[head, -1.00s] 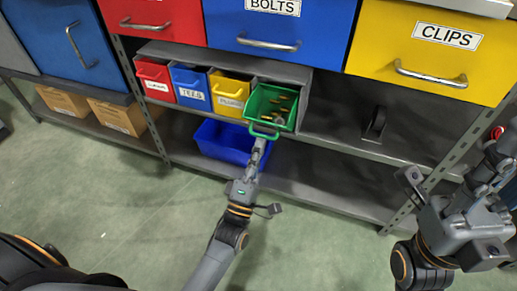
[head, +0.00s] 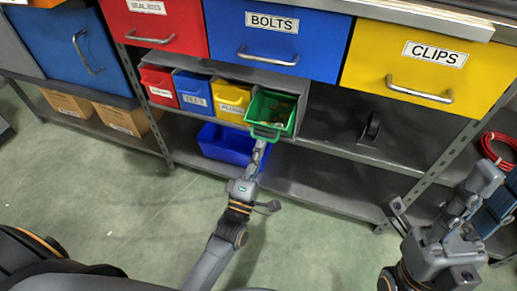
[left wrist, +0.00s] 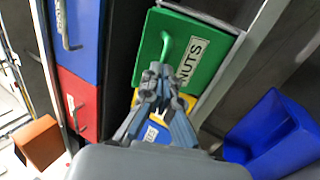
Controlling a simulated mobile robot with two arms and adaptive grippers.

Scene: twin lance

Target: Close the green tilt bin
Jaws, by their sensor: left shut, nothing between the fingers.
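The green tilt bin (head: 286,120) is at the right end of a row of small bins in the head view. It is tipped outward, with its open top and some dark contents showing. In the left wrist view its green front (left wrist: 201,72) bears a NUTS label and a green handle. My left gripper (head: 263,146) is shut and empty, with its fingertips at the bin's front close to the handle. Its fingers (left wrist: 160,76) also show in the left wrist view; exact contact is unclear. My right gripper (head: 482,180) is at the far right, away from the bin.
Red (head: 157,84), blue (head: 192,90) and yellow (head: 232,100) small bins stand left of it. Large BOLTS (head: 275,45) and CLIPS (head: 415,65) drawers are above. A blue tub (head: 222,143) sits below. The shelf right of the bin is largely free.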

